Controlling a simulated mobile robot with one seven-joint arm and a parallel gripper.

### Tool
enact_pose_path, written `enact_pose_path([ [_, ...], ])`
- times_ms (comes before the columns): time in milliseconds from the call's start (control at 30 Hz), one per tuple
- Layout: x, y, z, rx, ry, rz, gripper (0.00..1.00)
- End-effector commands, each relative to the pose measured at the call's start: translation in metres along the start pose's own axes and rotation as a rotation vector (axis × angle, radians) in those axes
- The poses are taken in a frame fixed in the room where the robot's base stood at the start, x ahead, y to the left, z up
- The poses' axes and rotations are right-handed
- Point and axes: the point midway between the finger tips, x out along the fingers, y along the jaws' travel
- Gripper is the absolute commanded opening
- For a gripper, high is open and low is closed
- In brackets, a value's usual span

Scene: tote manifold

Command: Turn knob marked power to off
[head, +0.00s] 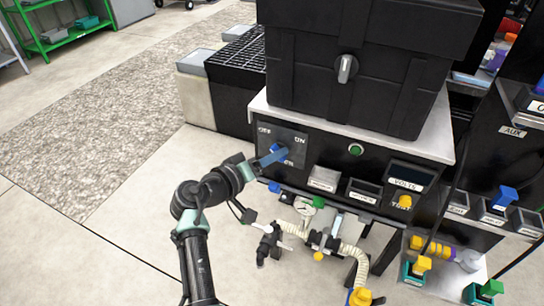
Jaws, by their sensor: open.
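The power panel (299,151) is a dark plate on the front of the black cabinet, lettered OFF at its upper left and ON at its upper right. The end of the word under the knob shows as "ER"; the rest is hidden. A blue knob (279,148) sits on this plate, mostly covered by my gripper (273,157). My gripper is open and reaches in from the lower left, right at the knob. I cannot tell whether the fingers touch it, nor which way the knob points.
A black tote (345,105) with a grey knob (347,68) stands on top of the cabinet. A green button (356,150) and a volts display (405,176) are to the right. Hoses and valves (318,238) hang below the panel. The floor at left is clear.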

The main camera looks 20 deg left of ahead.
Motion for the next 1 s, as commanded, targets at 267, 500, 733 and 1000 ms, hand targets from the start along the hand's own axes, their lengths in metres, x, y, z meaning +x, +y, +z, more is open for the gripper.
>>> enact_pose_path([
  [267,-0.05,0.001,-0.002,-0.002,0.003,-0.005,0.49],
  [500,-0.1,0.001,-0.001,-0.002,0.002,-0.003,0.49],
  [733,-0.124,0.0,0.0,-0.003,0.0,-0.001,0.49],
  [1000,-0.127,0.0,0.001,-0.002,0.0,0.0,0.49],
])
